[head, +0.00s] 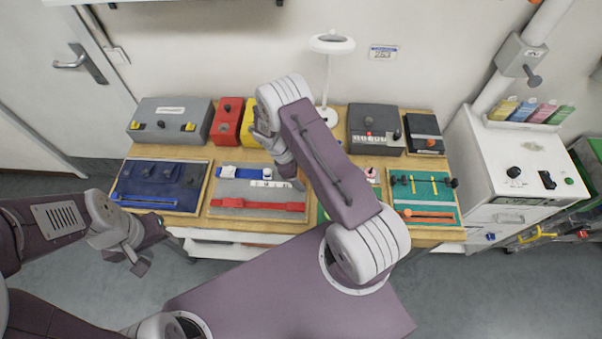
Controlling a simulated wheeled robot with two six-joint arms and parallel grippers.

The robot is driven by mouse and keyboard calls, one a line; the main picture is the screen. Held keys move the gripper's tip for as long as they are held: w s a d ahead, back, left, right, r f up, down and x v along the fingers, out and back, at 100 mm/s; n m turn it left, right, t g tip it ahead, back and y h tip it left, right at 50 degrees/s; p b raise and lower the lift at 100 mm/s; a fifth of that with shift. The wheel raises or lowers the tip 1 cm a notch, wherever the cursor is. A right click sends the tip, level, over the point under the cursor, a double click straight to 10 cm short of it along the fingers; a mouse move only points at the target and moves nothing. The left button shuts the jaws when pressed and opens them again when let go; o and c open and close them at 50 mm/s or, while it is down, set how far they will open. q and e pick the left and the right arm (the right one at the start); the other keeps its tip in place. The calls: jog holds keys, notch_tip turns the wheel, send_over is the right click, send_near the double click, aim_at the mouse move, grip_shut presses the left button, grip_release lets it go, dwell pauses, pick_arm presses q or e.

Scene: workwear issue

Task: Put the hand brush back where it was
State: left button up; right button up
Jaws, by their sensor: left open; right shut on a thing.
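My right arm reaches up over the middle of the table. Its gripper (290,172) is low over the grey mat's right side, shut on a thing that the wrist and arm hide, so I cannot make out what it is. I cannot pick out the hand brush with certainty. A blue bar-like item with white parts (237,171) lies on the grey mat (225,191), with a red strip (245,204) in front of it. My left gripper (150,253) is open and empty, in front of the table's left front edge.
The wooden table (207,190) also bears a blue mat (160,199), a green mat (428,200), grey boxes (172,109) (374,118), red and yellow boxes (227,109) and a lamp (331,44). A white cabinet (490,150) stands right. My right arm hides the table's middle.

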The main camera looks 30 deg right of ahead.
jog(key=shift+w+f, duration=0.1)
jog(key=shift+f+b, duration=0.2)
jog(key=shift+b, duration=0.15)
jog(key=o, duration=1.3)
jog(key=shift+r, duration=0.15)
